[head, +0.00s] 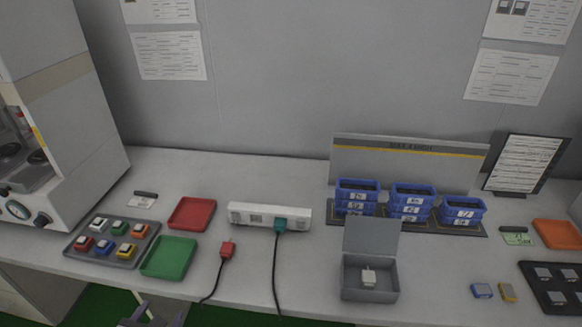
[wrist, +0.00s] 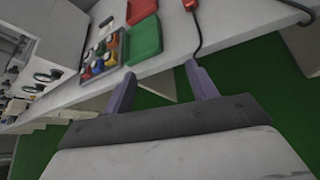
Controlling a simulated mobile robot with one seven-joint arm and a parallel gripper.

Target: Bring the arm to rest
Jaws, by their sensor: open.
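My gripper (wrist: 162,90) shows in the wrist view with its two purple fingers spread wide and nothing between them. It is in front of the table's front edge, over the green floor. In the head view only the tips of my gripper (head: 152,317) show at the bottom edge, left of centre, below the green tray. The rest of my arm is out of the head view.
The table (head: 190,285) holds a green tray (head: 168,258), a red tray (head: 192,214), a grey tray of coloured blocks (head: 72,250), a power strip (head: 250,214), a red plug (head: 227,250) with a hanging cable, an open grey box (head: 370,290) and blue bins (head: 412,205). A machine stands left.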

